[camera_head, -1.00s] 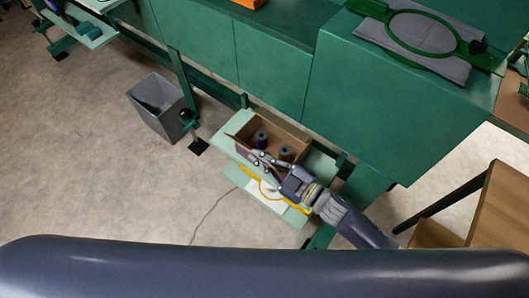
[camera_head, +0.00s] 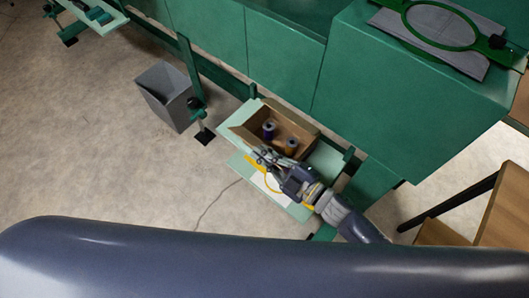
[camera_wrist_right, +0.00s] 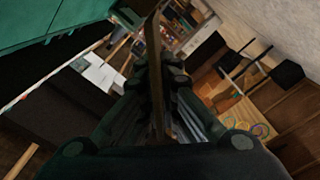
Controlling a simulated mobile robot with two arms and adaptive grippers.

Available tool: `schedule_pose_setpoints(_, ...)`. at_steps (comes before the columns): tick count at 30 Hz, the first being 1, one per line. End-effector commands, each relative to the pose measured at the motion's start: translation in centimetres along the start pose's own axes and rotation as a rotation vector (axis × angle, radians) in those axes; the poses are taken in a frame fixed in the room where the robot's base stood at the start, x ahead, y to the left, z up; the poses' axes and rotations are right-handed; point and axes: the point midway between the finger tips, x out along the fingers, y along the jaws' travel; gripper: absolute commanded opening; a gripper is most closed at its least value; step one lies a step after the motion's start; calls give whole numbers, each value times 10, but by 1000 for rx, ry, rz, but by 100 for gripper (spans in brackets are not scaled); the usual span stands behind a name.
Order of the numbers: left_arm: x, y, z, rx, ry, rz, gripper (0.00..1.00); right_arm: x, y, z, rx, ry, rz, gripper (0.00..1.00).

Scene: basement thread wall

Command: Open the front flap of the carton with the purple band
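The carton (camera_head: 297,125) is an open brown box on a pale green shelf, with its top open. A purple spool (camera_head: 269,130) and a darker spool with an orange part (camera_head: 291,147) stand inside. My right gripper (camera_head: 262,154) is at the carton's front side, partly covering it; the purple band is not clearly visible. In the right wrist view, a thin brown cardboard panel (camera_wrist_right: 155,45), apparently the carton's front flap, stands edge-on between the close-set fingers of the right gripper (camera_wrist_right: 160,78). My left gripper is not in view.
A pale green lower board (camera_head: 240,163) with a white sheet and yellow outline lies under my right gripper. A grey bin (camera_head: 165,95) stands on the floor to the left. Green cabinets (camera_head: 400,90) rise behind. A wooden piece (camera_head: 505,205) is at right.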

Motion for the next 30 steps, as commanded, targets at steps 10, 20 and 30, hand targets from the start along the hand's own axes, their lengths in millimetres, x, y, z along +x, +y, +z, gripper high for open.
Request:
schedule_pose_setpoints(10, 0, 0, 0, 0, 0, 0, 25, 0, 0, 0, 1, -1, 0, 12)
schedule_pose_setpoints(20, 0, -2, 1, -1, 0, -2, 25, -24, -1, 1, 1, -3, -3, 12)
schedule_pose_setpoints(30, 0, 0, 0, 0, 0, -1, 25, -95, -1, 1, 3, -4, -3, 12)
